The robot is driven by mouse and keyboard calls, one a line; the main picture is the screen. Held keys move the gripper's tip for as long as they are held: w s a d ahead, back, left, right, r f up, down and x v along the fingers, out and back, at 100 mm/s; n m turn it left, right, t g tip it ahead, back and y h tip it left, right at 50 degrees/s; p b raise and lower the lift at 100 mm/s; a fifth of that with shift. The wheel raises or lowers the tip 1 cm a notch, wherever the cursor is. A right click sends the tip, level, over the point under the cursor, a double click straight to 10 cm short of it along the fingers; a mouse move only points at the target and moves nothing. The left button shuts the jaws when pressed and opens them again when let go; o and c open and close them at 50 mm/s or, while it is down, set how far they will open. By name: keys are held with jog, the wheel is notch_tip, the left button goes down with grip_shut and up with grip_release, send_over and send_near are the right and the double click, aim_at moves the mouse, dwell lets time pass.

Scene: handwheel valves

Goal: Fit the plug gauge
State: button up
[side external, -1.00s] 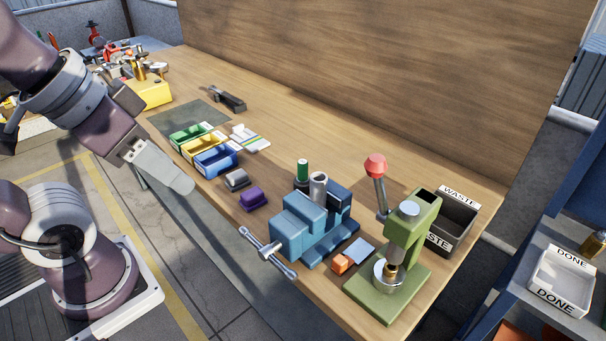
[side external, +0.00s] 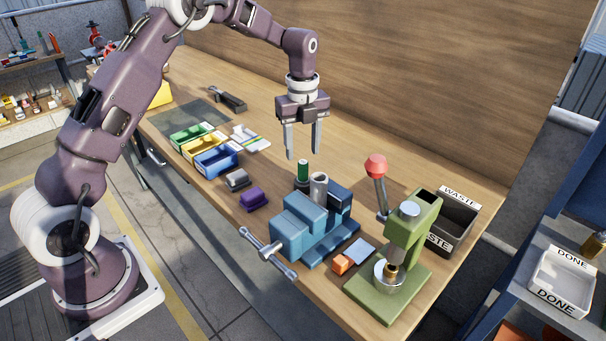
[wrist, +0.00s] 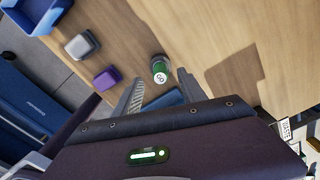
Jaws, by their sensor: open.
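The plug gauge, a green-handled cylinder (side external: 302,170), stands upright behind the blue vise (side external: 305,228), its lower part partly hidden. The wrist view shows its green body with a white-marked end (wrist: 159,72). A grey hollow cylinder (side external: 318,188) stands upright at the vise, just in front of the gauge. My gripper (side external: 303,155) points down, open and empty, with its fingertips just above the gauge top. In the wrist view the gauge appears between the two fingers, near their tips; contact is not visible.
A green press (side external: 405,245) with a red-knobbed lever (side external: 376,168) stands to the right, before a waste bin (side external: 455,220). Purple (side external: 253,198) and grey (side external: 237,180) blocks and coloured bins (side external: 215,160) lie left.

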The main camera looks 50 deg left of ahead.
aim_at(303, 162)
jog(key=f, duration=0.5)
jog(key=shift+s+d+f, duration=0.15)
jog(key=shift+d+f, duration=0.1)
jog(key=shift+f, duration=0.05)
grip_shut()
jog(key=shift+r, duration=0.1)
notch_tip(303, 162, up, 10)
jog(key=c, duration=0.8)
grip_release()
grip_shut()
